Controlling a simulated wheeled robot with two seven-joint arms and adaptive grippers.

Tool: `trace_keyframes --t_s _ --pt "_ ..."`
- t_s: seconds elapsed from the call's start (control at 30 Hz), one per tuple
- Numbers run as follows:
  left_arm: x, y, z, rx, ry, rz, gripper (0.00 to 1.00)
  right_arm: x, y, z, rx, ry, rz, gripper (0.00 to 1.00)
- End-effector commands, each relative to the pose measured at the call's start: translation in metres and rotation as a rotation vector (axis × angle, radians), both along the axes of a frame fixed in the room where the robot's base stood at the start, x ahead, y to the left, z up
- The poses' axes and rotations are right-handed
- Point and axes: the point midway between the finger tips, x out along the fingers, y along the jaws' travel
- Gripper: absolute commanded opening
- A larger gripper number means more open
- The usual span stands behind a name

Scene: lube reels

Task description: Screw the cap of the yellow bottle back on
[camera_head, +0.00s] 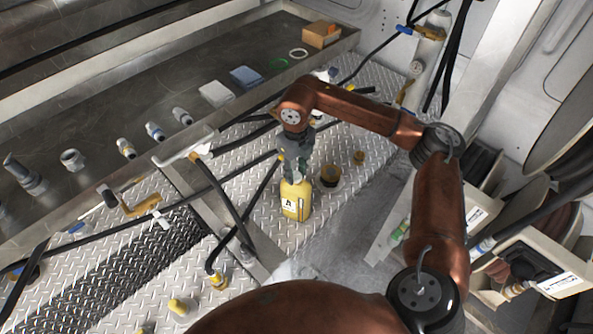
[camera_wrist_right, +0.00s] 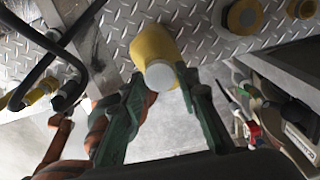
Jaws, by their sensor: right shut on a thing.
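The yellow bottle (camera_head: 296,203) stands upright on the diamond-plate floor, with a white label on its side. In the right wrist view the bottle (camera_wrist_right: 152,45) shows from above, with a pale white round cap (camera_wrist_right: 161,75) at its top. My right gripper (camera_head: 293,172) points down over the bottle's top. Its green fingers lie on either side of the white cap in the wrist view, shut on it. I cannot tell how far the cap is threaded, since the neck is hidden. My left gripper is not in view.
A metal bench (camera_head: 100,110) holds fittings and a cardboard box (camera_head: 321,34). Black hoses cross the floor left of the bottle. Hose reels stand at the right.

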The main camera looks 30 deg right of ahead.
Motion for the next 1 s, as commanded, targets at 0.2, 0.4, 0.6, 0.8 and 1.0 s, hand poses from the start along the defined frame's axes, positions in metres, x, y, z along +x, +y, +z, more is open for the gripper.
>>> trace_keyframes --t_s 0.2,0.4,0.6,0.8,1.0 --pt "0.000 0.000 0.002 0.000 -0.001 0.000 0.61 0.000 0.000 0.000 0.000 0.000 -0.101 0.17" --pt "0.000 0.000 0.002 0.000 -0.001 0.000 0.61 0.000 0.000 0.000 0.000 0.000 -0.100 0.17" --pt "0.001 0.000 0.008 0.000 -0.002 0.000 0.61 0.000 0.000 0.001 -0.001 0.000 -0.266 0.17" --pt "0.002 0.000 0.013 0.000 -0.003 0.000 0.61 0.000 0.000 0.000 -0.001 0.001 -0.498 0.17" --pt "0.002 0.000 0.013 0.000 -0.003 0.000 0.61 0.000 0.000 -0.001 -0.001 0.001 -0.551 0.17"
